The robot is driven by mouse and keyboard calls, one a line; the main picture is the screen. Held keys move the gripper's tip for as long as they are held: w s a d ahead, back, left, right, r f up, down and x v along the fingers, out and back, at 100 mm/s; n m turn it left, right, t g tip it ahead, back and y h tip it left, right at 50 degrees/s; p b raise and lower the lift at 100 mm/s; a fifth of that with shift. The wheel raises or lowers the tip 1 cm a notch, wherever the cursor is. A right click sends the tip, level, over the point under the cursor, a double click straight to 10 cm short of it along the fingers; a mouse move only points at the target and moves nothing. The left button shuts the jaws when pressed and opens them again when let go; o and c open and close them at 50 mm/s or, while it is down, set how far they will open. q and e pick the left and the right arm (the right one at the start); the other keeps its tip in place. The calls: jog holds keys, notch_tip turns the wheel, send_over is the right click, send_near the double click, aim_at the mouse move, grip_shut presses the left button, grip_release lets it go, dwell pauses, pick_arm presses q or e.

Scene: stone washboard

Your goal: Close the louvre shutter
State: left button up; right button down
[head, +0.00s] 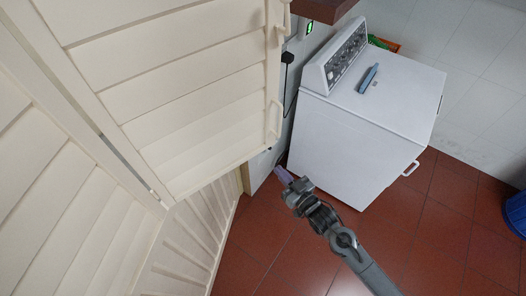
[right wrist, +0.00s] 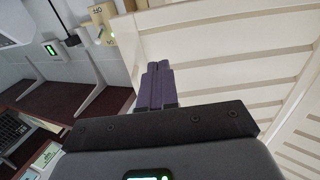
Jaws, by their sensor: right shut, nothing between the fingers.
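The cream louvre shutter (head: 185,85) fills the left of the head view, with its leaf standing open at an angle and a hinge line along its left side. A cream bar handle (head: 272,120) is on the leaf's right edge. My right gripper (head: 283,177) is shut and empty, just below and right of the leaf's lower right corner. In the right wrist view, the purple fingers (right wrist: 156,82) are together in front of the shutter slats (right wrist: 230,60); I cannot tell whether they touch. My left gripper is not in view.
A white washing machine (head: 350,140) stands right of the shutter, close to my right gripper, with a blue-grey object (head: 368,78) on top. A blue bin (head: 516,213) is at the far right. The red tiled floor (head: 430,235) is clear between them.

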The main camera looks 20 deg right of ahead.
aim_at(258, 147)
jog(key=p+x, duration=0.1)
jog(key=x, duration=0.7)
jog(key=shift+w+a+r, duration=0.1)
jog(key=shift+w+a, duration=0.05)
jog(key=shift+w, duration=0.2)
jog(key=shift+w+a+p, duration=0.2)
jog(key=shift+w+p, duration=0.1)
jog(key=shift+w, duration=0.35)
